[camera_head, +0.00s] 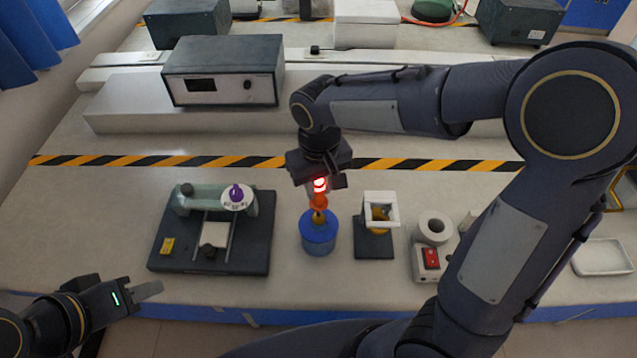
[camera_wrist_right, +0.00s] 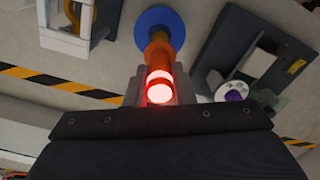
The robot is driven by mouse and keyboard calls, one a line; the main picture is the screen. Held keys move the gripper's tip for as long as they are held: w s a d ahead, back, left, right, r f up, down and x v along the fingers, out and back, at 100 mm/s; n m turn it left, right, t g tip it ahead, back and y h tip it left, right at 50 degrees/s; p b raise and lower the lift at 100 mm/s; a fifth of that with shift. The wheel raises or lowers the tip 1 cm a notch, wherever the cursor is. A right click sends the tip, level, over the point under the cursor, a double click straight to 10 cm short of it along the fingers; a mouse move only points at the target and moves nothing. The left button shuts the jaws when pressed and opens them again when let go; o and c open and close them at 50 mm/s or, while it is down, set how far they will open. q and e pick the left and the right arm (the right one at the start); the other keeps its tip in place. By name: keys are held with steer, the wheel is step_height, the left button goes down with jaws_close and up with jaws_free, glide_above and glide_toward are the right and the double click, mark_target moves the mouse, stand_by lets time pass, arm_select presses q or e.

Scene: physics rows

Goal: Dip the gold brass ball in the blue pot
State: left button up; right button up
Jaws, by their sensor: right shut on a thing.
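My right gripper (camera_head: 320,188) is shut on a slim rod-like tool (camera_wrist_right: 160,75) with an orange part and a glowing red and white section between the fingers. It holds the tool upright over the blue pot (camera_head: 318,240). A gold-orange piece (camera_head: 319,217) at the tool's lower end, which may be the brass ball, is at the pot's top; I cannot tell how deep it sits. The pot also shows in the right wrist view (camera_wrist_right: 153,18), behind the tool. My left gripper (camera_head: 148,290) is at the lower left, away from the pot; its finger gap is unclear.
A dark-based device (camera_head: 215,255) with a purple knob stands left of the pot. A white frame (camera_head: 381,200) with something gold in it stands right. Further right are a white ring (camera_head: 434,230), a red switch (camera_head: 431,258) and a white tray (camera_head: 602,257). A striped strip crosses behind.

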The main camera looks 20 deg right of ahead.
mark_target(319, 205)
steer(key=shift+f+b, duration=0.95)
steer(key=shift+f, duration=0.6)
steer(key=shift+f+b, duration=1.15)
steer(key=shift+f, duration=0.3)
steer(key=shift+f+b, duration=0.5)
steer(key=shift+f, duration=0.05)
steer(key=shift+r, duration=0.1)
stand_by(2.4)
steer(key=shift+r+p, duration=3.15)
steer(key=shift+r, duration=0.6)
